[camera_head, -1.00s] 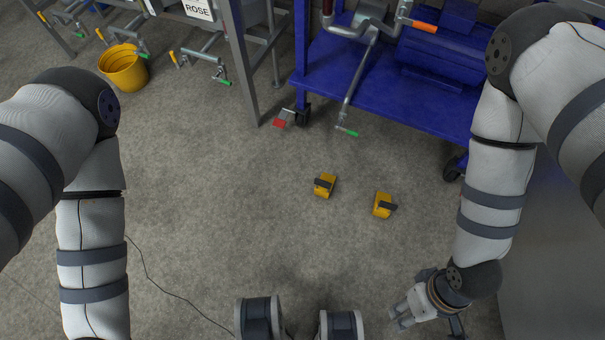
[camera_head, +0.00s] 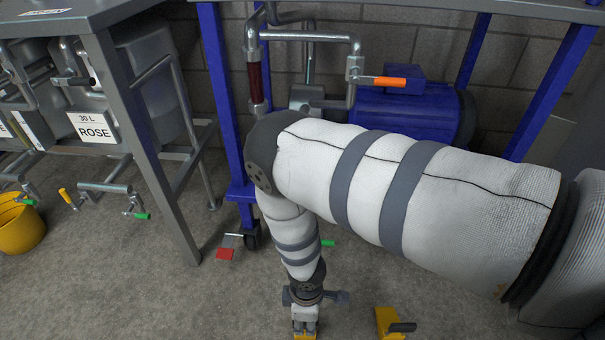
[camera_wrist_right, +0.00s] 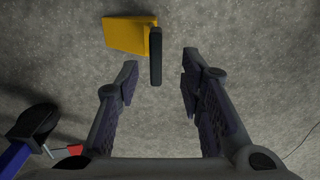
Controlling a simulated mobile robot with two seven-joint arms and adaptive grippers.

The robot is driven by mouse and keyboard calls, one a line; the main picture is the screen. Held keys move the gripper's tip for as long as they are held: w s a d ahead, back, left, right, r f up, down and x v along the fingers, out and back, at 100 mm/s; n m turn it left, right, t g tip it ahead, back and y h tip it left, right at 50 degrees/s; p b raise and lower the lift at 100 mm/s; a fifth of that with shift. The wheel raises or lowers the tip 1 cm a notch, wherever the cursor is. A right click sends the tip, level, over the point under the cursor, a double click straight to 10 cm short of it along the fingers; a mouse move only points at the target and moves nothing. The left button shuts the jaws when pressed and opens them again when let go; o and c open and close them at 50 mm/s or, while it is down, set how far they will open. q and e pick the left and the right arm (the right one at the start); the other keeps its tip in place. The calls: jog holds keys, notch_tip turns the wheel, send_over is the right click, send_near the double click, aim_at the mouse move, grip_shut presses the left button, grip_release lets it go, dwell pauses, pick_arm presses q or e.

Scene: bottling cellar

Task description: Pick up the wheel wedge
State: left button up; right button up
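Two yellow wheel wedges with dark handles are on the floor. One wedge (camera_head: 304,337) shows only partly at the bottom edge of the head view, below my right gripper (camera_head: 304,314). The other wedge (camera_head: 389,322) lies to its right. In the right wrist view a yellow wedge (camera_wrist_right: 125,36) lies beyond the fingertips, its dark handle (camera_wrist_right: 155,56) upright in the picture. My right gripper (camera_wrist_right: 158,76) is open there, with the handle in line with the gap between its fingers. No contact shows. My left gripper is out of view.
A blue wheeled frame with a blue motor (camera_head: 405,112) stands behind my right arm. A red pedal (camera_head: 225,254) sits by its caster. A grey steel stand (camera_head: 150,170) and a yellow bucket (camera_head: 20,226) are at the left. The floor between is clear.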

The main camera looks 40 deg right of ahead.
notch_tip(320, 180, down, 5)
jog(key=shift+w+d+b, duration=0.1)
jog(key=shift+d+b, duration=0.05)
jog(key=shift+b, duration=0.95)
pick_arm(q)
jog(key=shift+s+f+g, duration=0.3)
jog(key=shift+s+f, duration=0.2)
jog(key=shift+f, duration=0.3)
pick_arm(e)
jog(key=shift+w+r, duration=0.1)
jog(key=shift+r, duration=0.05)
grip_shut()
